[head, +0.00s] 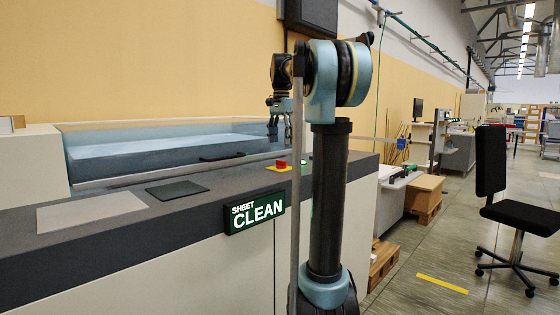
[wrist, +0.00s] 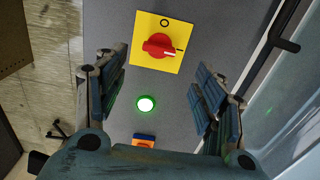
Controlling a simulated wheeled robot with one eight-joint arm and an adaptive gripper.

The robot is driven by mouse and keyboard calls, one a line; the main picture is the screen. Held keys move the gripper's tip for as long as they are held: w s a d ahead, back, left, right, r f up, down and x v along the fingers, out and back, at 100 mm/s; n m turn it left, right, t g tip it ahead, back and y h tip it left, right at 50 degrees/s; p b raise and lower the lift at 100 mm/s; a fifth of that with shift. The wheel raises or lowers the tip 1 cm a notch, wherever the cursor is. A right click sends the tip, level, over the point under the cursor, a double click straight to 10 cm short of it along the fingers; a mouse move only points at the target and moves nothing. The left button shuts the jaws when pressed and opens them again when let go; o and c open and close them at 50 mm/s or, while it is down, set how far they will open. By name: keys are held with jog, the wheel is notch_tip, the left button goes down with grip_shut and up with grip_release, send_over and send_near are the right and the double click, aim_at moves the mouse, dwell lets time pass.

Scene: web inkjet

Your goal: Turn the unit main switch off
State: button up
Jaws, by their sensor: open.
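The main switch, a red rotary knob (wrist: 158,46) on a square yellow plate (wrist: 145,62), shows at the top of the wrist view. Its handle lies crosswise, its right end by the line mark; a circle mark is above it. In the head view the red knob (head: 281,163) sits on the machine's dark top. My gripper (wrist: 160,62) is open and empty, one finger on each side of the picture, with the knob between and beyond the fingertips. No contact shows. In the head view my gripper (head: 279,132) hangs above the machine top near the switch, partly hidden by my arm.
A lit green button (wrist: 146,104) and a blue-and-orange control (wrist: 143,140) are beside the switch. A black handle bar (wrist: 284,30) is at the right of the wrist view. A lit "SHEET CLEAN" sign (head: 254,213) is on the machine's front edge. A black chair (head: 510,210) stands right.

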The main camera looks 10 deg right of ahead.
aim_at(281, 164)
notch_tip(281, 164, down, 8)
dwell(0.4)
jog(key=c, duration=1.1)
